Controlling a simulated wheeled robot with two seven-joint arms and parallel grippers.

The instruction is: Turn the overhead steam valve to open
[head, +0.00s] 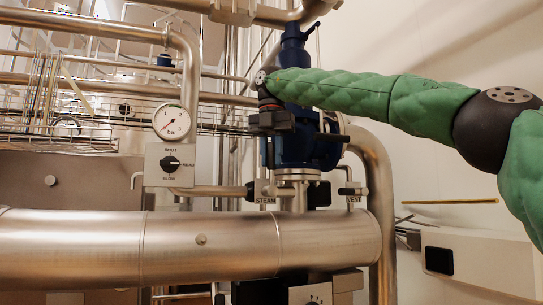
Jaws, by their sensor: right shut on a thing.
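The steam valve (250,190) is on the pipework above the big horizontal pipe, with a STEAM label (265,200) beside it. A metal bar reaches left from it. My right gripper (271,130) hangs from the green arm in front of the blue valve body (305,150), just above the STEAM label. It is shut on a part of the steam valve, most likely its handle. Its dark jaws hide most of that part, so I cannot tell the handle's angle. My left gripper is not in view.
A pressure gauge (171,121) and a dial box (169,164) marked SHUT stand left of the valve. A VENT label (354,199) is to the right. The large steel pipe (130,246) crosses below. Wire racks (60,125) fill the upper left.

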